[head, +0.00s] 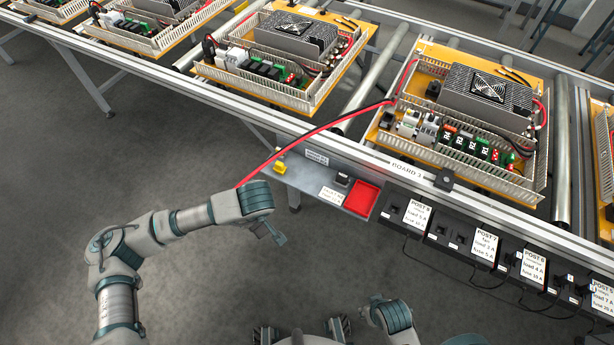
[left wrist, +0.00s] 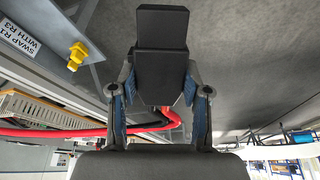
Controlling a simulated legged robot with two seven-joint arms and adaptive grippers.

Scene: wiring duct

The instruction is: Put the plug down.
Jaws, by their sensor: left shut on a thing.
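My left gripper (head: 277,236) is in the air over the floor, in front of the conveyor edge. In the left wrist view its two fingers (left wrist: 160,92) are shut on a black block-shaped plug (left wrist: 162,58). A red and black cable (head: 310,133) runs from the Board 3 unit (head: 455,115) to the left wrist; it also shows behind the plug in the left wrist view (left wrist: 60,132). In the head view I cannot make out the plug.
A small grey shelf (head: 313,182) on the conveyor's front holds a yellow part (head: 280,168), a small black block (head: 343,180) and a red tray (head: 361,199). Black post boxes (head: 458,237) with labels line the rail to the right. The floor below the gripper is clear.

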